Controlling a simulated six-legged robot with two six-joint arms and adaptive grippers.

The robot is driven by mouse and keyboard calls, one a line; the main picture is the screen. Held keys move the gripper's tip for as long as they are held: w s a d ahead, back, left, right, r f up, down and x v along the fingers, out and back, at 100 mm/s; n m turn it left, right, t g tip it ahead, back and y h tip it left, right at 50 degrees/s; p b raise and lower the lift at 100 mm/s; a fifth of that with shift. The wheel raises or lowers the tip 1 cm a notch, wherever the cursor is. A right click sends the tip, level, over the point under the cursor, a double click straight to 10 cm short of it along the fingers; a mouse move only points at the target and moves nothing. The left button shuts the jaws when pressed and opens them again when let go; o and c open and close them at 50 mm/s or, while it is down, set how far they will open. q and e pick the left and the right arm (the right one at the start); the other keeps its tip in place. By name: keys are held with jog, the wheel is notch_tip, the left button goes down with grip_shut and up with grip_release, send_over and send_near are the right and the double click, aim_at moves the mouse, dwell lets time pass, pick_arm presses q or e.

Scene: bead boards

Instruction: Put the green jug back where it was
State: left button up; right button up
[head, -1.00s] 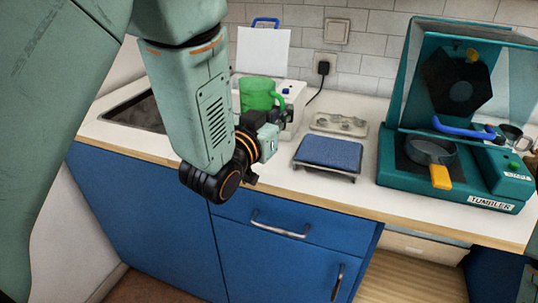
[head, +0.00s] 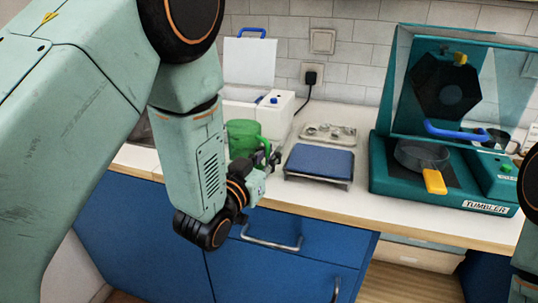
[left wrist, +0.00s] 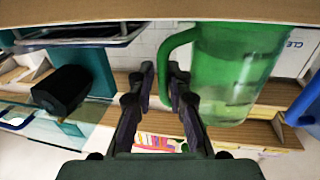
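The green jug (head: 241,135), see-through with a handle, shows in the head view in front of the white box, low over the counter's front part. I cannot tell whether its base touches the counter. In the left wrist view the jug (left wrist: 235,75) fills the right half, its handle (left wrist: 166,65) between my fingers. My left gripper (head: 268,162) is at the handle, on the jug's right side; its fingers also show in the wrist view (left wrist: 161,75) and look closed around the handle. My right gripper is out of view; only part of that arm shows at the right edge.
A white box (head: 277,112) stands behind the jug. A blue-topped stand (head: 320,160) is to the right, with a clear tray (head: 329,132) behind it. The counter's front edge (head: 330,212) runs below.

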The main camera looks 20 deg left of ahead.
pick_arm(q)
jog(key=shift+o, duration=1.1)
jog(key=shift+d+r, duration=0.1)
jog(key=shift+d, duration=0.05)
jog(key=shift+w+a+f, duration=0.15)
jog(key=shift+a+f, duration=0.05)
jog(key=shift+a, duration=0.05)
jog(key=shift+s+d+r, duration=0.1)
jog(key=shift+s, duration=0.3)
jog(key=p+v, duration=0.2)
jog(key=v, duration=0.9)
jog(key=shift+s, duration=0.2)
